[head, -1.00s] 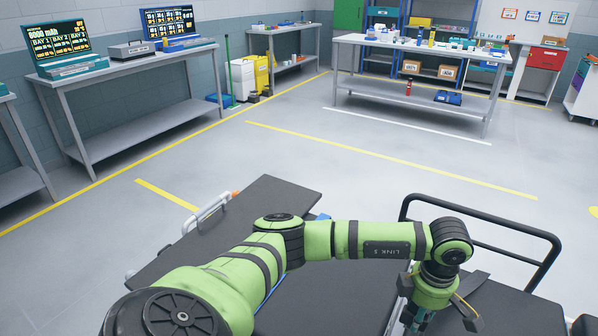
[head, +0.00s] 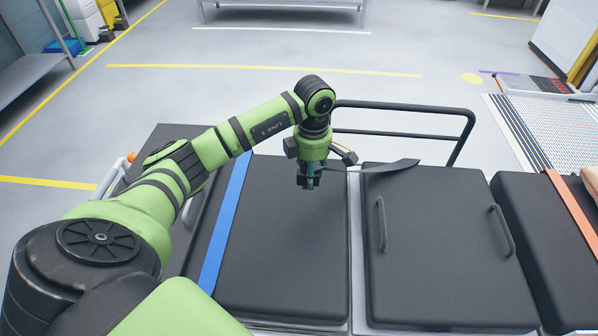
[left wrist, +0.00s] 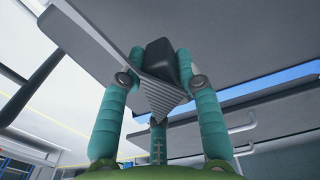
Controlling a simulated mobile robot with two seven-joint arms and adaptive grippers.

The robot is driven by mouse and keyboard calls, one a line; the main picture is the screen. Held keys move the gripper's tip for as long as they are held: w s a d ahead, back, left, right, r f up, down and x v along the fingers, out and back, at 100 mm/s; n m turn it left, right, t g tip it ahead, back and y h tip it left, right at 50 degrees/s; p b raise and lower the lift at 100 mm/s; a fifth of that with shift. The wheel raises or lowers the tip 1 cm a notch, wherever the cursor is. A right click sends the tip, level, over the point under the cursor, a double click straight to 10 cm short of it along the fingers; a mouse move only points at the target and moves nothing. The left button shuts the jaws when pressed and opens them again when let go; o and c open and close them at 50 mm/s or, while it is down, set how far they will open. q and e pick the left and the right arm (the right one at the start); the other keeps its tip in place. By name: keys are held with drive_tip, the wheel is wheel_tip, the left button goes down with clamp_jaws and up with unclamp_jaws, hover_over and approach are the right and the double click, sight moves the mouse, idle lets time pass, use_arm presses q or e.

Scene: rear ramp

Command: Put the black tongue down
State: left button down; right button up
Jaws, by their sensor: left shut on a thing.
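The black tongue (head: 392,167) is a flat, dark, pointed piece in the head view. It reaches right from my left gripper (head: 308,183), above the far edges of the black pads. In the left wrist view, my left gripper (left wrist: 160,72) has its teal fingers on both sides of a dark block (left wrist: 160,55). A grey ribbed, pointed face (left wrist: 158,92) shows just below the block. My left gripper is shut on the tongue. The head view does not show clearly whether the fingertips touch the pad beneath. My right gripper is not in view.
The left black pad (head: 283,250) has a blue strap (head: 226,220) along its left side. The middle pad (head: 430,265) carries two handles. Another pad (head: 545,250) with an orange strap lies at right. A black rail (head: 400,104) stands behind. Open floor lies beyond.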

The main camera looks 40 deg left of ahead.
use_arm(q)
wheel_tip(320, 180, down, 2)
drive_tip(key=shift+a+f, duration=0.1)
drive_tip(key=shift+f, duration=0.15)
wheel_tip(320, 180, down, 4)
drive_tip(key=shift+r+p, duration=0.15)
drive_tip(key=shift+p, duration=0.2)
drive_tip(key=shift+f, duration=0.2)
drive_tip(key=shift+f+b, duration=0.25)
drive_tip(key=shift+b, duration=0.05)
drive_tip(key=c, duration=0.9)
unclamp_jaws()
drive_tip(key=shift+r, duration=0.1)
drive_tip(key=shift+o, duration=0.2)
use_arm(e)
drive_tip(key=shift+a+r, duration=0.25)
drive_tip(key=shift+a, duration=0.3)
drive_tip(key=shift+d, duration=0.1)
